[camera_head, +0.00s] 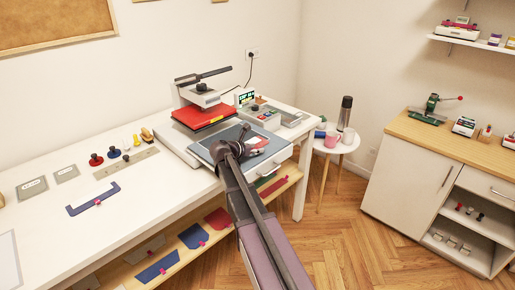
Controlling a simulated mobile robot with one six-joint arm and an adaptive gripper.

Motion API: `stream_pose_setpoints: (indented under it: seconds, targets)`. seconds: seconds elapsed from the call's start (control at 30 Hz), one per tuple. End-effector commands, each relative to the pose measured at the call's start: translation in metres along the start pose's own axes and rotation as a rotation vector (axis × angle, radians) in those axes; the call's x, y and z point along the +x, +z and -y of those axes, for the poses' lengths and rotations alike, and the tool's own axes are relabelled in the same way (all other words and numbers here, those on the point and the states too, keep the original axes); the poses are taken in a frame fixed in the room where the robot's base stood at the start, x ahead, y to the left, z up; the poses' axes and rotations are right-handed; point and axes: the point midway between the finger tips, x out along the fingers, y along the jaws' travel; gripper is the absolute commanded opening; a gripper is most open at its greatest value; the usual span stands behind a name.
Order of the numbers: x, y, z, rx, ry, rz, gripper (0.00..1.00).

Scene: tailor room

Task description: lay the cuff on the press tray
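The press tray (202,150) is a flat blue-grey plate, out in front of the heat press on the white table. My gripper (250,153) is over the tray, mostly hidden by my dark arm. A small red and whitish patch (259,142) shows just beyond my gripper, over the tray. I cannot tell whether it is the cuff, whether it touches the tray, or whether my fingers hold it.
The press (199,98) has a red plate (203,115) and stands behind the tray. A control box (264,116) is to its right. Blue and red cloth pieces lie on the lower shelf (131,269). A round stool (341,144) holds mugs and a flask.

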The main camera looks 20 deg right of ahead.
Motion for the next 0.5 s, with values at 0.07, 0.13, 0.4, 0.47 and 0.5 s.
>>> stream_pose_setpoints:
  seconds: [0.07, 0.13, 0.4, 0.47, 0.5]
  targets:
    - [-0.0001, 0.0000, -0.0001, 0.000, 0.000, 0.000, 0.60]
    - [-0.0002, 0.0000, -0.0001, 0.000, 0.000, 0.000, 0.60]
    - [-0.0013, 0.0022, -0.0003, 0.000, 0.001, 0.000, 0.60]
    - [-0.0021, 0.0040, -0.0003, 0.000, 0.001, 0.000, 0.60]
    - [-0.0028, 0.0055, -0.0003, 0.000, 0.001, 0.000, 0.60]
